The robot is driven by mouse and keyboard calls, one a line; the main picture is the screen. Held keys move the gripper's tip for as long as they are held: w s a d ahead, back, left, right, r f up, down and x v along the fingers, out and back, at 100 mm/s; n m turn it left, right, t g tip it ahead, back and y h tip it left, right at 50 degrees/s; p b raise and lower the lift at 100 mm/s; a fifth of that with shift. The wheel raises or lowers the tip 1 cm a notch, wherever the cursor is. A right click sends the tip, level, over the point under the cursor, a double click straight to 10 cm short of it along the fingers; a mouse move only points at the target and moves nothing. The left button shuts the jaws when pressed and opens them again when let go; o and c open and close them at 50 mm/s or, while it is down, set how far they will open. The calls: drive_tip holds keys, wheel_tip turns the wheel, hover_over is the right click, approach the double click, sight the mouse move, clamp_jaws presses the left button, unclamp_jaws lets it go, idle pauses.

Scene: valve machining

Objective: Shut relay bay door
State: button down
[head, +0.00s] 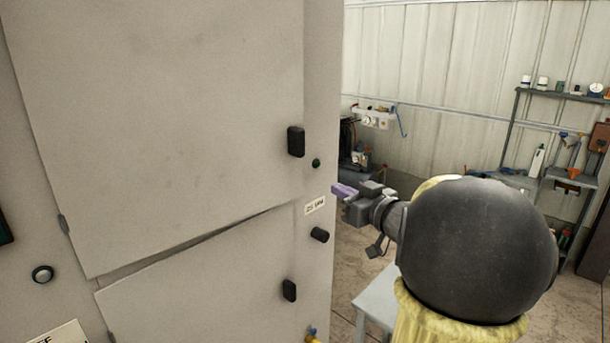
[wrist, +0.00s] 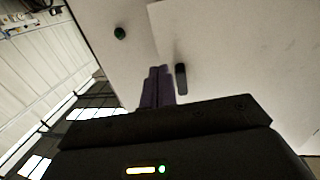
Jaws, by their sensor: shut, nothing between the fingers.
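A grey cabinet (head: 318,60) fills the left of the head view. It has a large upper door (head: 180,110) with a black handle (head: 296,141) near its right edge, and a lower door (head: 200,285) with its own black handle (head: 289,290). In the wrist view the fingers (wrist: 157,87) appear beside a black handle (wrist: 181,78); contact is unclear.
A green button (head: 316,162), a label (head: 314,206) and a black knob (head: 319,235) are on the cabinet frame. A pale table (head: 385,300) stands below my arm. Shelves with tools (head: 550,90) line the back right wall. Open floor shows behind the cabinet's edge.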

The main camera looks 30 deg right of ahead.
sight(296, 168)
drive_tip(key=shift+s+d+r+n+y, duration=0.15)
drive_tip(key=shift+s+r+n+y, duration=0.35)
drive_tip(key=shift+s+y, duration=0.4)
drive_tip(key=shift+w, duration=0.2)
drive_tip(key=p+x, duration=0.4)
drive_tip(key=x, duration=0.8)
drive_tip(key=shift+w+r, duration=0.1)
drive_tip(key=shift+w, duration=0.25)
drive_tip(key=shift+w+a+p, duration=0.25)
drive_tip(key=shift+w+p, duration=0.1)
drive_tip(key=shift+w, duration=0.15)
